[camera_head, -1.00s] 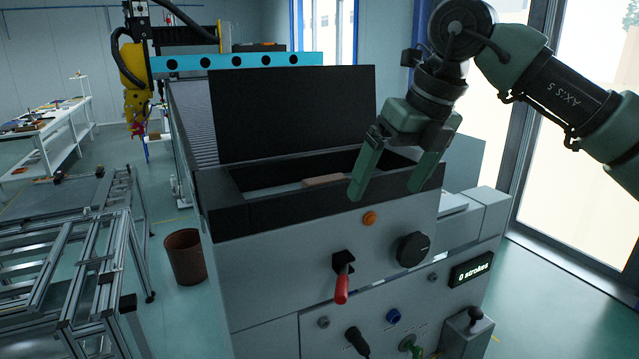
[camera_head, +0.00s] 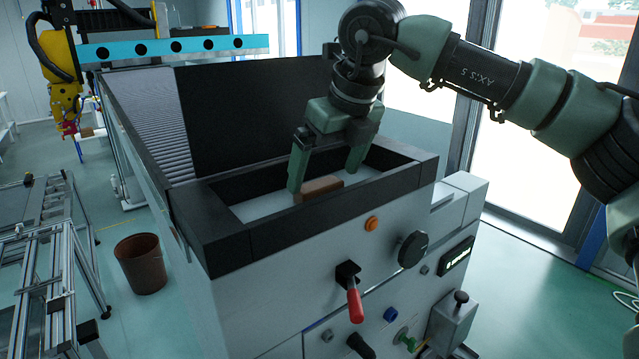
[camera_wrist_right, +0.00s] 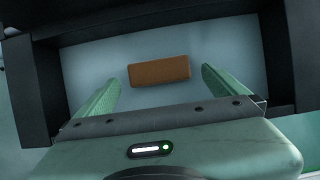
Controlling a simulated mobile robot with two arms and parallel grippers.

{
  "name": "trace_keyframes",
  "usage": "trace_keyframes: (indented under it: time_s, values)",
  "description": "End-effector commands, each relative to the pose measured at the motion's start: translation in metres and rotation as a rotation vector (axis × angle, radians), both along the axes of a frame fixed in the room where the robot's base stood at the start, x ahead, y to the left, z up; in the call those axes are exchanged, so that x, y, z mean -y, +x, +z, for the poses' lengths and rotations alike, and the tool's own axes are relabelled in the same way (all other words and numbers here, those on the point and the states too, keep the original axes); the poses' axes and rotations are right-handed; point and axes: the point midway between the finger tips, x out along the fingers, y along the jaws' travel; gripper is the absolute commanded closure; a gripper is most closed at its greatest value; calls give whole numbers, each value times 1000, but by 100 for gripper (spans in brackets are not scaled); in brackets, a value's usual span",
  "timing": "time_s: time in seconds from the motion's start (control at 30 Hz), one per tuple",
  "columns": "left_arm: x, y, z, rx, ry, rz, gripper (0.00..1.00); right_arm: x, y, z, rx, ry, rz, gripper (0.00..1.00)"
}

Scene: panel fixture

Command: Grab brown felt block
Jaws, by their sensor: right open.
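The brown felt block (camera_head: 319,188) lies on the pale floor of the black-rimmed recess on top of the machine. In the right wrist view the block (camera_wrist_right: 160,71) lies crosswise, just beyond and between the two fingertips. My right gripper (camera_head: 326,178) is open and points down into the recess, its green fingers on either side of the block in the head view. In the right wrist view the open fingers (camera_wrist_right: 158,82) show a gap to the block, with no contact visible. The left gripper is not in view.
The recess has a raised black rim (camera_head: 225,245) around it and an upright black lid (camera_head: 250,115) behind. A red-handled lever (camera_head: 355,305) and a black knob (camera_head: 412,250) stick out of the front panel. A brown bin (camera_head: 141,263) stands on the floor at left.

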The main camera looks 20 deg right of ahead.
Motion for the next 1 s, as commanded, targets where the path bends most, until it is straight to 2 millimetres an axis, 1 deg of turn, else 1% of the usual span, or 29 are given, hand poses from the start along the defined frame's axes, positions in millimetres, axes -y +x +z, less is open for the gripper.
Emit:
trace_keyframes:
  time_s: [0.03, 0.1, 0.2, 0.43, 0.47, 0.5, 0.57, 0.6, 0.67, 1.0]
  values:
    - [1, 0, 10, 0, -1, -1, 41, 1, 2, -3, -3, -1, -1, 0]
    - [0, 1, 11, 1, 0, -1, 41, -1, 6, -13, -3, -1, 0, 0]
    - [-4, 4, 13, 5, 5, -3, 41, -2, 9, -22, -1, 1, -1, 0]
    - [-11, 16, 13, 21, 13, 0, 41, -3, 10, -24, 0, 0, -1, 0]
    - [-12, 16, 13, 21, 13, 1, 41, -3, 10, -24, 0, 0, -1, 3]
    - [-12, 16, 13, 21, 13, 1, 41, -3, 10, -24, 0, 0, -1, 14]
    - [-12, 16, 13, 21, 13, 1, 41, -3, 10, -24, 0, 0, -1, 31]
    - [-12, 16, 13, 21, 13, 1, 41, -3, 10, -24, 0, 0, -1, 42]
    - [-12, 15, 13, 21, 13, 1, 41, -3, 10, -24, 0, 0, -1, 58]
    - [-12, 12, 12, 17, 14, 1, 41, -3, 10, -21, 2, 1, -1, 59]
